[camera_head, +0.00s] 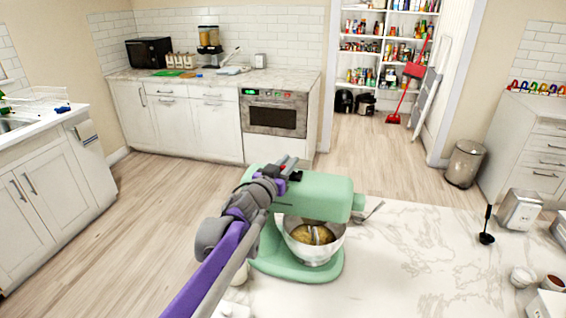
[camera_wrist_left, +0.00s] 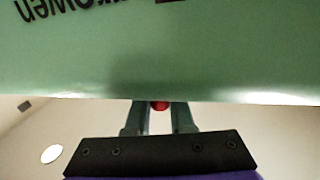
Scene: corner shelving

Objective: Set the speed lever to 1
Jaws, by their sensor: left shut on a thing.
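A mint green stand mixer (camera_head: 318,190) stands on the marble counter, with a steel bowl (camera_head: 312,248) of yellowish contents under its head. The mixer's green side fills the upper part of the left wrist view (camera_wrist_left: 160,65). The speed lever shows as a small red knob (camera_wrist_left: 160,105) at the lower edge of that green side. My left gripper (camera_wrist_left: 158,112) has its two fingers on either side of the red knob, shut on it. My right gripper is not in view.
The marble counter (camera_head: 420,255) is open to the right of the mixer. A black ladle (camera_head: 487,228) in a small stand, a metal toaster-like box (camera_head: 519,209) and small bowls stand at its right side. Wood floor lies clear behind.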

